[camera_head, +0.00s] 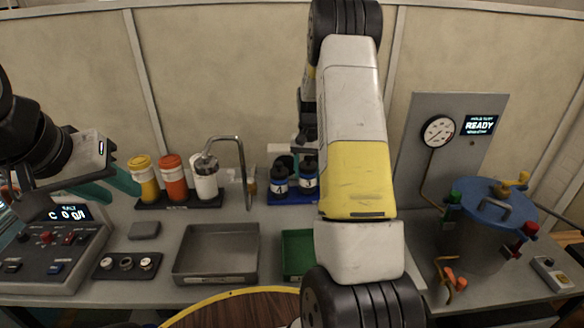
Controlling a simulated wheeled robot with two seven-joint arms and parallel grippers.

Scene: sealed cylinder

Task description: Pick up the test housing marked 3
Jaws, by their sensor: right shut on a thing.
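Small dark housings stand at a blue tray (290,200) at the back middle of the bench. The left one (280,181) and the right one (308,180) carry pale labels with marks too small to read. My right gripper (305,150) is directly above the right one and shut on a dark housing; my arm hides part of it. Whether it is lifted off the tray cannot be seen. My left gripper (72,178) hangs at the far left over the control panel, away from the housings; its jaw opening is unclear.
A grey tray (216,279) and a green tray (289,272) lie in front. Yellow, red and white bottles (175,180) and a tap (241,150) stand to the left. A blue-lidded vessel (480,235) and gauge panel (455,170) stand right.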

